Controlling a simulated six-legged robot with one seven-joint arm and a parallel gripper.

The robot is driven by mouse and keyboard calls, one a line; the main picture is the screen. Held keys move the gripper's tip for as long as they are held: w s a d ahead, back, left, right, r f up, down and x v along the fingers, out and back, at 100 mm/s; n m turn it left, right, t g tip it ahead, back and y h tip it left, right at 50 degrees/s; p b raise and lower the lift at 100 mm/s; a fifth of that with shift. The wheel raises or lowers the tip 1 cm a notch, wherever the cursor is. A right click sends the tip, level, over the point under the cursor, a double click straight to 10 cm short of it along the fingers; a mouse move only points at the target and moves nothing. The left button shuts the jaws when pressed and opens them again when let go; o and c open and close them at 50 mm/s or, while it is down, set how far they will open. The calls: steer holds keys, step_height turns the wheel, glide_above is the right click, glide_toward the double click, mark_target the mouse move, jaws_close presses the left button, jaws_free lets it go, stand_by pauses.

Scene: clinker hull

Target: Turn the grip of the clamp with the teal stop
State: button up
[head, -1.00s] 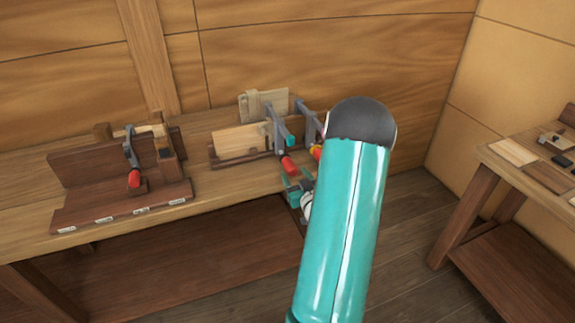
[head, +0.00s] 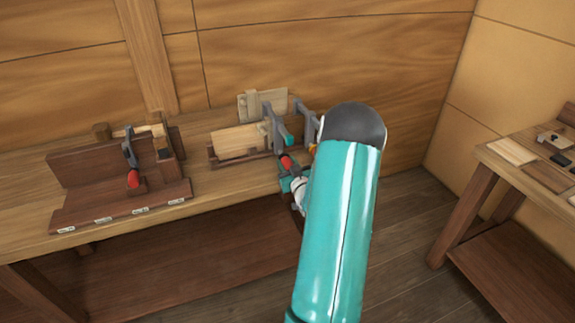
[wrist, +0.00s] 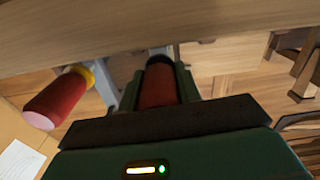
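The clamp with the teal stop (head: 288,139) stands at the front of the wooden stand on the bench, a grey bar with a red grip (head: 286,162) hanging at its lower end. My gripper (head: 288,178) is at this grip from below and in front. In the wrist view the red grip (wrist: 160,86) lies between my two green fingers (wrist: 160,80), its dark end beyond them. I see no clear gap on either side, but cannot tell whether the fingers press on it. My arm hides part of the area to the right.
A second clamp (head: 306,120) stands close to the right, half behind my arm; its red grip with a yellow collar (wrist: 62,97) is left of my fingers in the wrist view. Another red-gripped clamp (head: 131,153) is on the dark stand at left. A side table (head: 500,165) stands right.

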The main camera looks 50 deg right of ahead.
steer(key=shift+n, duration=0.3)
steer(key=n, duration=0.4)
steer(key=shift+r+n, duration=0.1)
steer(key=shift+n, duration=1.9)
steer(key=o, duration=1)
steer(key=shift+w, duration=0.1)
steer(key=v, duration=1.4)
